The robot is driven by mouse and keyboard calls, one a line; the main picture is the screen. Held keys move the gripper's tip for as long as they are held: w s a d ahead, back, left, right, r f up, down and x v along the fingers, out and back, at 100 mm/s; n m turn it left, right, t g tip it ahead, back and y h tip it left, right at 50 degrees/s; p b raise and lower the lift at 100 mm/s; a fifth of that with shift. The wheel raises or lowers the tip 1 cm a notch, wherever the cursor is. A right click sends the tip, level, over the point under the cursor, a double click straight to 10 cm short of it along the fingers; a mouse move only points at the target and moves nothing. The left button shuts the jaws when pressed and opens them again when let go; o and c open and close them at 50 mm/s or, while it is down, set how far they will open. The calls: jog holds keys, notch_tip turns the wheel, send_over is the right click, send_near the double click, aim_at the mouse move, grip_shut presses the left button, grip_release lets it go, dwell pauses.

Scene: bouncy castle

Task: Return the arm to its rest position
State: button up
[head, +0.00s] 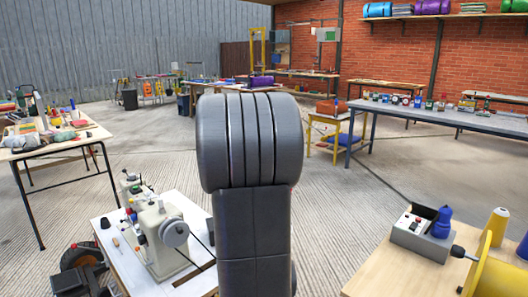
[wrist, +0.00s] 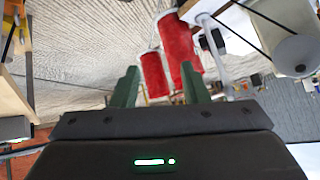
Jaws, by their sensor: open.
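My arm (head: 250,190) stands upright in the middle of the head view and hides what is behind it. My gripper (wrist: 160,86) shows only in the wrist view, as two dark green fingers set apart. It is open. No object is visibly clamped between the fingers. Two red cylinders (wrist: 181,45) show beyond the fingertips, one partly behind the right finger. I cannot tell how far they are from the fingers. The wrist view looks tilted or inverted.
A sewing machine (head: 162,235) stands on a white-topped table (head: 128,262) close at left. A wooden bench (head: 395,272) with a grey control box (head: 421,234) and yellow wheel is close at right. A cluttered table (head: 60,145) is further left. Open concrete floor (head: 345,205) lies between.

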jog(key=s, duration=0.1)
jog(key=s+m+g+p, duration=0.1)
jog(key=s, duration=0.1)
jog(key=s+d+g, duration=0.1)
jog(key=s, duration=0.1)
jog(key=shift+s+d, duration=0.1)
jog(key=shift+s, duration=0.05)
dwell(0.3)
